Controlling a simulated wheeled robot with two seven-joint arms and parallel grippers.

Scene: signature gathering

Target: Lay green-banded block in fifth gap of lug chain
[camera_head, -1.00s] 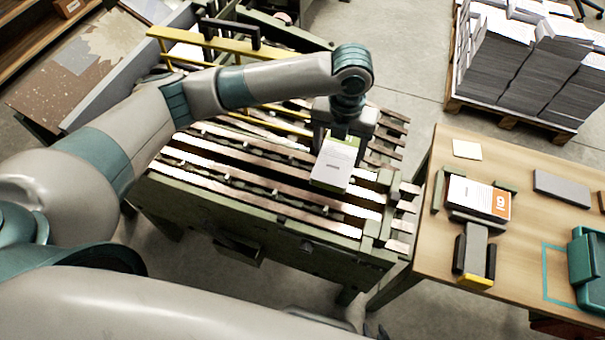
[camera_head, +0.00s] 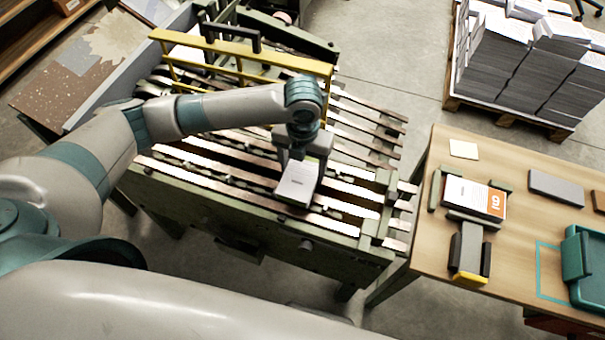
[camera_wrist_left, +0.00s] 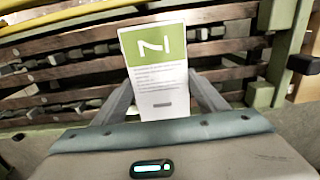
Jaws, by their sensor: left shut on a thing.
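The green-banded block (camera_head: 297,187) is a white book-like block. Its green band with a white numeral shows in the left wrist view (camera_wrist_left: 156,75). My left gripper (camera_head: 302,158) is shut on it, and the fingers (camera_wrist_left: 160,100) flank it there. The block hangs tilted over the lug chain (camera_head: 345,208), a green-framed bed of long metal rails with small lugs. From the head view I cannot tell whether it touches the rails or which gap lies under it. My right gripper is not in view.
A wooden table (camera_head: 515,240) at the right bears a white-and-orange block (camera_head: 470,197) in a holder, a grey slab (camera_head: 556,187) and a teal tray (camera_head: 585,262). A yellow guard rail (camera_head: 245,55) crosses the chain's far side. Paper stacks (camera_head: 520,70) stand at back right.

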